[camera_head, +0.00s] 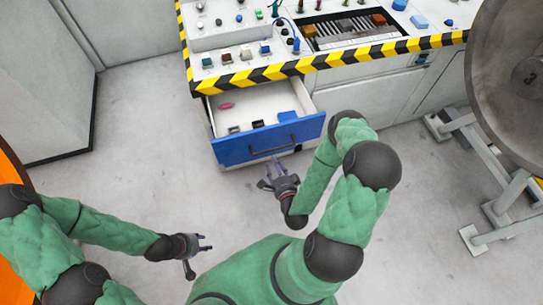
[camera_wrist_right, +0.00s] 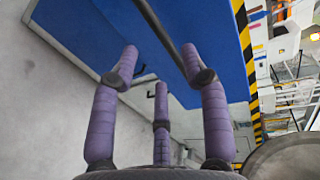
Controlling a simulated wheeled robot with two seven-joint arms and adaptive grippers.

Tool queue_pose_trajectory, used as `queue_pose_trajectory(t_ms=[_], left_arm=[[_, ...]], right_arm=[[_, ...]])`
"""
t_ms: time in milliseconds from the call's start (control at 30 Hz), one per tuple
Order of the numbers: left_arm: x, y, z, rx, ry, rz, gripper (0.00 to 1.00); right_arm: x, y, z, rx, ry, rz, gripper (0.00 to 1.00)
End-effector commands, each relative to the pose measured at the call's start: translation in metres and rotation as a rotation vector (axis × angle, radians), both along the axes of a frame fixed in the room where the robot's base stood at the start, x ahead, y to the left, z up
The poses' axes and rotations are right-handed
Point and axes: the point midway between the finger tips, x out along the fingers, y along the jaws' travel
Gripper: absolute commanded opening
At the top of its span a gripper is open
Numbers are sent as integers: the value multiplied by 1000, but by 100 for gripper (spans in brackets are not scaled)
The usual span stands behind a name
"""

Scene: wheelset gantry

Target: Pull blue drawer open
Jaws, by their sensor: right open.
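The blue drawer (camera_head: 268,139) stands pulled out from under the console, and its white inside shows from above. Its dark bar handle (camera_head: 273,144) is on the blue front. My right gripper (camera_head: 273,173) is open just in front of and below the drawer front. In the right wrist view its purple fingers (camera_wrist_right: 160,90) are spread and empty, with the blue front (camera_wrist_right: 205,35) and dark handle (camera_wrist_right: 165,35) beyond them. Whether a finger touches the handle is unclear. My left gripper (camera_head: 196,248) is over the floor at lower left, away from the drawer, with its fingers apart and nothing between them.
The drawer holds a pink item (camera_head: 226,106) and a few small dark and blue items. The console (camera_head: 240,80) has a yellow-black striped edge. A large metal wheel (camera_head: 515,75) and its stand (camera_head: 495,210) are at right. A grey cabinet (camera_head: 45,90) is at left. Floor between is clear.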

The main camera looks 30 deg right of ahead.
Motion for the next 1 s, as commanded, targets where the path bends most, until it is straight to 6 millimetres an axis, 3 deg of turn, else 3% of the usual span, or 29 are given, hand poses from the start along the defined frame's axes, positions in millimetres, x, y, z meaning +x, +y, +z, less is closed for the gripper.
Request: queue_pose_trajectory(t_ms=[100,300,1000], left_arm=[[0,0,0,0,0,0,40],[0,0,0,0,0,0,40],[0,0,0,0,0,0,40]], right_arm=[[-20,4,3,3,2,-4,46],[-35,8,7,1,0,-1,46],[-36,10,7,-6,10,8,46]])
